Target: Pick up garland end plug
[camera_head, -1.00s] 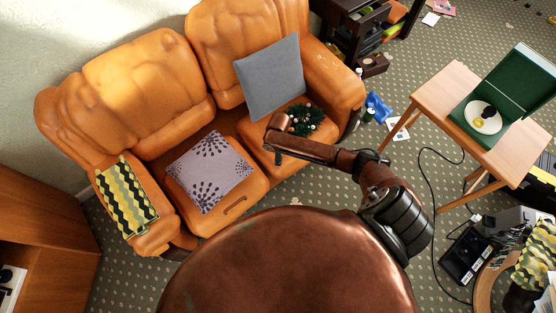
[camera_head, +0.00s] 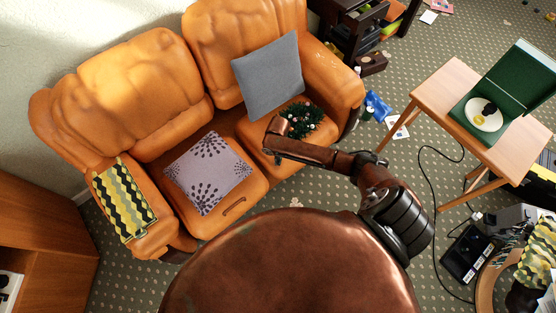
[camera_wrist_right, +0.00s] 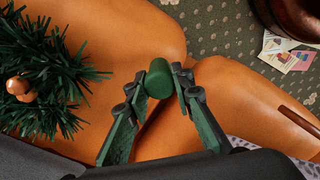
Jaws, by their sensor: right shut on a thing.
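The garland end plug (camera_wrist_right: 159,78) is a small dark green cylinder in the right wrist view. My right gripper (camera_wrist_right: 161,88) is shut on it, with a fingertip on each side, above the orange sofa seat. The green garland (camera_head: 301,121) lies on the sofa's right seat, below the grey cushion. It also shows at the left of the wrist view (camera_wrist_right: 35,75), with an orange-brown ornament, apart from the plug. In the head view my right gripper (camera_head: 278,160) is small and dark at the arm's end, and the plug cannot be made out there. My left gripper is not in view.
The orange sofa (camera_head: 140,90) carries a grey cushion (camera_head: 267,75), a patterned cushion (camera_head: 208,172) and a zigzag cloth (camera_head: 124,198). A wooden table (camera_head: 440,90) with a green box stands at right. A black cable (camera_head: 428,190) and clutter lie on the carpet.

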